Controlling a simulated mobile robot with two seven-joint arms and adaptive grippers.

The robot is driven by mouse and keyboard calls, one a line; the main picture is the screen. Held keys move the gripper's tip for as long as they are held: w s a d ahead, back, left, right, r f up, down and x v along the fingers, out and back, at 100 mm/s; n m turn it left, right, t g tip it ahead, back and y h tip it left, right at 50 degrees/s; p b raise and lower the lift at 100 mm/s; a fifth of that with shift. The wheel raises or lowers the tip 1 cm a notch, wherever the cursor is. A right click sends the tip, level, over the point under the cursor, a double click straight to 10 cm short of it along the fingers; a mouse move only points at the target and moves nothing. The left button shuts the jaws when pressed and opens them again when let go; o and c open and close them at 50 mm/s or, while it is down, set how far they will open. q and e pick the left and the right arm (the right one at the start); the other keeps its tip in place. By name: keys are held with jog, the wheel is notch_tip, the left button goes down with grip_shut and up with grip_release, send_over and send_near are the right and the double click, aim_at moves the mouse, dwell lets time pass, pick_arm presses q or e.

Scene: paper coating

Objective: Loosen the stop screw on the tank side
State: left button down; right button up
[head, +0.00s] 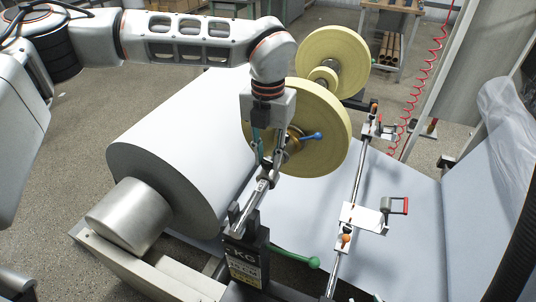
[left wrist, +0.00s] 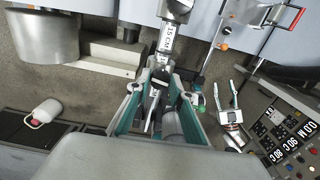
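A metal ruler bar (head: 258,196) with a scale rises at a slant from the black bracket (head: 245,255) with the yellow plate. My left gripper (head: 268,172) points down at the bar's upper part. In the left wrist view its teal-padded fingers (left wrist: 160,80) straddle a dark and metal fitting on the bar (left wrist: 168,42). The stop screw cannot be told apart from this fitting, and whether the pads press on it is unclear. In the left wrist view, a small two-fingered shape, which looks like my right gripper (left wrist: 234,92), stands lower right with fingers apart and nothing visible between them.
A large white roll (head: 180,150) with a silver core lies left of the bar. Yellow discs (head: 325,130) stand close behind my left gripper. A control panel (left wrist: 285,140) is at lower right.

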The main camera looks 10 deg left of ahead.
pick_arm(q)
jog(key=n+b, duration=0.3)
jog(key=shift+f, duration=0.15)
jog(key=shift+n+b, duration=0.6)
jog(key=shift+n, duration=0.3)
jog(key=n+b, duration=0.1)
jog(key=n, duration=0.1)
jog(key=shift+n, duration=0.4)
jog(key=n+b, duration=0.1)
jog(key=n, duration=0.6)
jog(key=shift+r+n, duration=0.2)
jog(key=shift+n, duration=1.4)
